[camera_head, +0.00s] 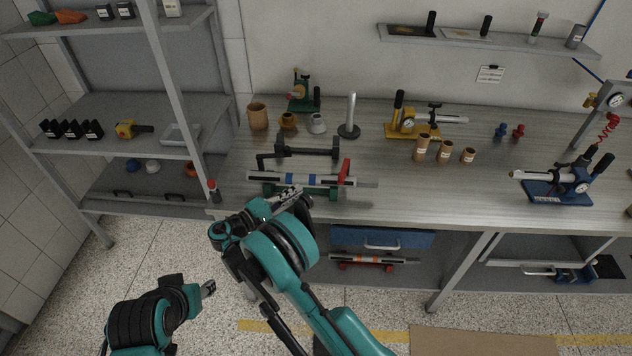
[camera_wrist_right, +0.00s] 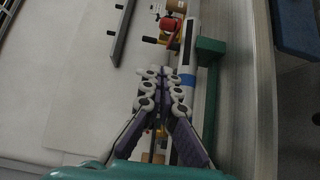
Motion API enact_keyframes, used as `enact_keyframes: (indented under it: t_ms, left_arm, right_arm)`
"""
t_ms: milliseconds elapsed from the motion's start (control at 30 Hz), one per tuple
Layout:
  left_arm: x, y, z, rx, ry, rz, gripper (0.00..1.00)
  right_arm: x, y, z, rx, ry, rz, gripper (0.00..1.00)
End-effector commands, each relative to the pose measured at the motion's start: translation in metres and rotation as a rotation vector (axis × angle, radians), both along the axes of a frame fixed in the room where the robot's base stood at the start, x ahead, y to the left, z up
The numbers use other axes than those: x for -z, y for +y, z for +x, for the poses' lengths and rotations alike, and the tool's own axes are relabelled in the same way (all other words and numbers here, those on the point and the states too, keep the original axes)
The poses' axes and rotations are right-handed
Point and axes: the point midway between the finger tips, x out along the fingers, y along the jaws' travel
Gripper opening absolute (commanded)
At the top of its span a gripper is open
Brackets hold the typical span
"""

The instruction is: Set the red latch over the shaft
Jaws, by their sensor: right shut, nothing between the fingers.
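The red latch (camera_head: 345,170) stands raised at the right end of the roller device on the bench. In the right wrist view, a red part with a knob (camera_wrist_right: 168,24) shows near the top, beside the shaft. The shaft (camera_head: 312,180) is a pale bar with blue bands, lying across green supports (camera_head: 328,193); it also shows in the wrist view (camera_wrist_right: 189,45). My right gripper (camera_head: 293,193) is shut and empty at the front of the shaft, left of the latch. Its closed fingers (camera_wrist_right: 158,76) are beside the shaft. My left gripper (camera_head: 208,288) is low, in front of the bench; its finger opening is unclear.
A dark bar on a stand (camera_head: 305,152) lies just behind the shaft. A metal post (camera_head: 350,115), brown cups (camera_head: 257,117) and a yellow gauge device (camera_head: 408,125) stand farther back. A red-topped item (camera_head: 213,190) is at the bench's left edge.

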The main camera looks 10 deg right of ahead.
Motion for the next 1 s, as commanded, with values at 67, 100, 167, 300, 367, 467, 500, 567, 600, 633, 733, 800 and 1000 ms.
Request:
enact_keyframes:
  t_ms: [67, 100, 167, 300, 367, 467, 500, 567, 600, 633, 733, 800, 1000]
  left_arm:
    - [0.003, 0.0, 0.0, 0.0, 0.0, 0.0, 0.42]
    - [0.005, 0.0, 0.0, 0.0, 0.0, 0.0, 0.42]
    - [0.007, 0.0, 0.0, 0.0, 0.0, 0.0, 0.42]
    - [0.011, 0.0, 0.0, 0.0, 0.0, 0.0, 0.42]
    - [0.013, 0.0, 0.0, 0.0, 0.0, 0.0, 0.42]
    - [0.017, 0.0, 0.0, 0.0, 0.0, 0.0, 0.42]
    - [0.018, 0.0, 0.0, 0.0, 0.0, 0.0, 0.42]
    - [0.019, 0.0, 0.0, 0.0, 0.0, 0.0, 0.42]
    - [0.02, 0.0, 0.0, 0.0, 0.0, 0.0, 0.42]
    - [0.021, 0.0, 0.0, 0.0, 0.0, 0.0, 0.42]
    - [0.022, 0.0, 0.0, 0.0, 0.0, 0.0, 0.42]
    - [0.022, 0.0, 0.0, 0.0, 0.0, 0.0, 0.42]
    - [0.021, 0.0, 0.0, 0.0, 0.0, 0.0, 0.42]
  right_arm:
    - [0.001, -0.013, 0.006, 0.003, 0.0, 0.0, 0.0]
    - [0.002, -0.021, 0.01, 0.004, 0.0, 0.0, 0.0]
    - [0.002, -0.032, 0.017, 0.003, 0.0, 0.0, 0.0]
    - [0.002, -0.059, 0.032, 0.003, 0.0, 0.0, 0.0]
    - [0.002, -0.07, 0.038, 0.004, 0.0, 0.0, 0.0]
    - [0.001, -0.087, 0.042, 0.002, 0.0, 0.0, 0.0]
    - [0.002, -0.093, 0.039, 0.001, 0.0, 0.0, 0.0]
    - [0.001, -0.1, 0.037, 0.0, 0.0, 0.0, 0.0]
    - [0.001, -0.105, 0.036, 0.001, 0.0, 0.0, 0.0]
    - [0.001, -0.108, 0.035, 0.001, 0.0, 0.0, 0.0]
    - [0.001, -0.113, 0.033, -0.001, 0.0, 0.0, 0.0]
    - [0.0, -0.115, 0.033, -0.002, 0.0, 0.0, 0.0]
    - [0.0, -0.116, 0.033, -0.002, 0.0, 0.0, 0.0]
